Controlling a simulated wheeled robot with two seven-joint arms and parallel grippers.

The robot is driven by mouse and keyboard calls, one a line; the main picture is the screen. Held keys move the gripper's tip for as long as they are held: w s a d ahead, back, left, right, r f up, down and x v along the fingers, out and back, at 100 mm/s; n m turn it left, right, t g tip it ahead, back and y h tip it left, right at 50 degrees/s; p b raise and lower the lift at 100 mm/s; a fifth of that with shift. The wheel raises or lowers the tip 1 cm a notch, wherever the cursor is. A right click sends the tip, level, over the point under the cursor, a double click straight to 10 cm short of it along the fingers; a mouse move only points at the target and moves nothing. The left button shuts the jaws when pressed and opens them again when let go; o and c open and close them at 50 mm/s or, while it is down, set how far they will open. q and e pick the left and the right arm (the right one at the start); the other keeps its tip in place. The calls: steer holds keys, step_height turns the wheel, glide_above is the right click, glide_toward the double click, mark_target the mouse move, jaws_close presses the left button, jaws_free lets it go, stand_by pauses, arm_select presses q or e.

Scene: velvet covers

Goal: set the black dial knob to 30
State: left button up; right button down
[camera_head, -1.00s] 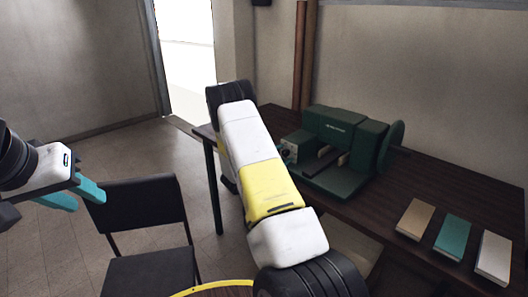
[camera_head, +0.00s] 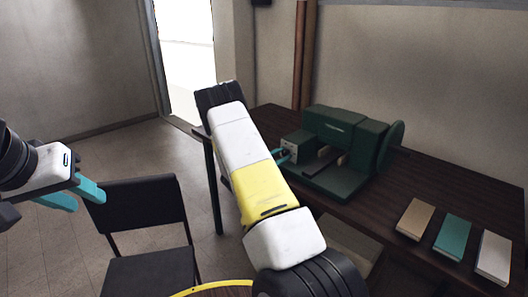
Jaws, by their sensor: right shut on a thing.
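A dark green machine (camera_head: 343,130) with a handwheel (camera_head: 391,146) stands on the brown table. A smaller grey-green box (camera_head: 300,144) sits at its left end. My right arm crosses the middle of the picture. The teal fingers of my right gripper (camera_head: 284,154) show at the left face of the box, partly behind my arm. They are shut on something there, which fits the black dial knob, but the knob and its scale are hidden. My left gripper (camera_head: 78,195) is open and empty at the far left, away from the table.
A tan block (camera_head: 415,219), a teal block (camera_head: 453,237) and a white block (camera_head: 494,258) lie on the table's right part (camera_head: 440,190). A black chair (camera_head: 143,222) stands left of the table, below my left gripper.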

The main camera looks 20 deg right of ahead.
steer(key=n, duration=0.4)
steer(key=shift+n, duration=2.5)
steer(key=c, duration=1.1)
jaws_free()
steer(key=shift+a, duration=0.1)
steer(key=v, duration=0.7)
steer(key=shift+s+a, duration=0.15)
steer(key=shift+a, duration=0.15)
